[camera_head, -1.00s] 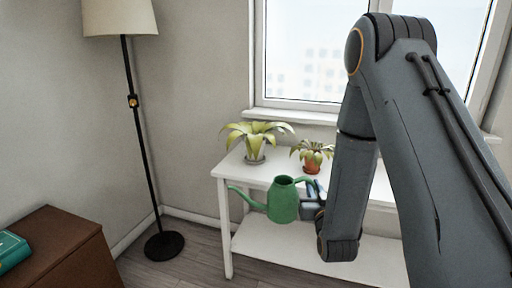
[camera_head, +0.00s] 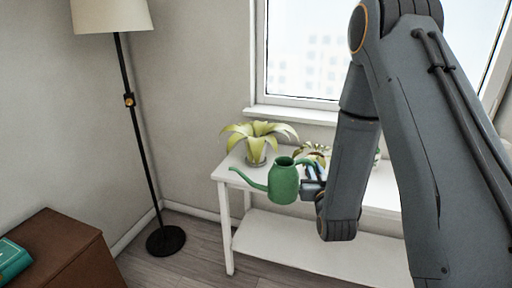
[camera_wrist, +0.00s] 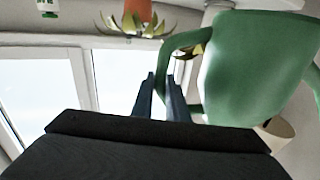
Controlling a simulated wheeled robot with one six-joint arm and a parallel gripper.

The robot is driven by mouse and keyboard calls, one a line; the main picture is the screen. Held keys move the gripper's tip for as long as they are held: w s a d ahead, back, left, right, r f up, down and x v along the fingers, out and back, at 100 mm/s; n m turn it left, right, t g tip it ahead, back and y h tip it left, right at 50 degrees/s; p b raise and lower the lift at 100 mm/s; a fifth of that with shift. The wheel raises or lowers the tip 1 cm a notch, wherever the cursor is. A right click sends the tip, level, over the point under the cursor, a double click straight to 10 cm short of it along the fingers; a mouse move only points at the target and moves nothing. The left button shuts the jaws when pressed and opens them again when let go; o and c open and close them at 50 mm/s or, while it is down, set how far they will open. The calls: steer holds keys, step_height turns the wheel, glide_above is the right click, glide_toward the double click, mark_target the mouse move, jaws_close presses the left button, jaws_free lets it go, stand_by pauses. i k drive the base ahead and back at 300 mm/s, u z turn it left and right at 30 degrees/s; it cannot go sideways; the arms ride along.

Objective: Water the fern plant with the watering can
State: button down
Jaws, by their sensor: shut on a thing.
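The green watering can (camera_head: 284,183) is held in the air in front of the white table's near edge, roughly upright, its spout pointing left. My gripper (camera_head: 312,183) is shut on the can's handle from the right. In the wrist view, the gripper fingers (camera_wrist: 160,98) meet the can's handle (camera_wrist: 190,75), and the can's body (camera_wrist: 255,70) fills the right side. A larger light-green leafy plant (camera_head: 257,140) in a grey pot stands at the table's left end. A smaller plant (camera_head: 316,152) stands to its right, partly hidden by the can and arm. I cannot tell which is the fern.
The white table (camera_head: 232,172) has a lower shelf (camera_head: 290,246) and stands below the window (camera_head: 305,50). A floor lamp (camera_head: 129,100) is at left. A brown cabinet (camera_head: 70,255) with a teal book (camera_head: 12,262) is at lower left.

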mark_target(255, 146)
steer(key=i, duration=0.9)
